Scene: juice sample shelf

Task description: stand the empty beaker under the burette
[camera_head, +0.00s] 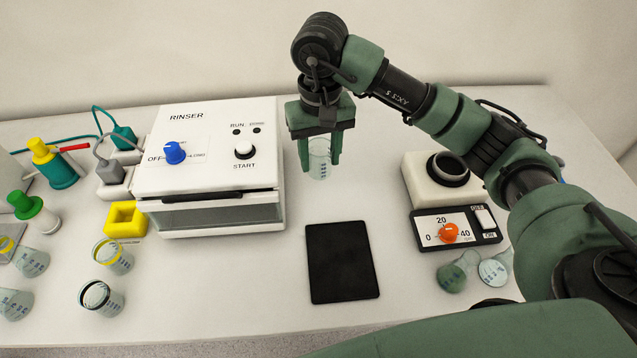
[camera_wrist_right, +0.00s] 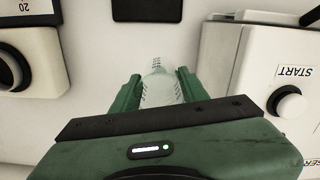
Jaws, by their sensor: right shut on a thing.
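My right gripper (camera_head: 320,160) points down behind the black mat, to the right of the rinser. It is shut on a clear beaker (camera_head: 320,152) with blue markings, which looks upright and empty. In the right wrist view the beaker (camera_wrist_right: 160,88) shows between the two green fingers of the right gripper (camera_wrist_right: 158,85). I cannot tell whether its base touches the table. I cannot make out a burette in either view. My left gripper is not in view.
The white rinser (camera_head: 210,150) stands left of the right gripper. A black mat (camera_head: 342,262) lies in front. A device with an orange knob (camera_head: 447,233) is on the right. A yellow-rimmed beaker (camera_head: 118,262) and a black-rimmed beaker (camera_head: 105,302) stand at left, near a yellow block (camera_head: 125,219).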

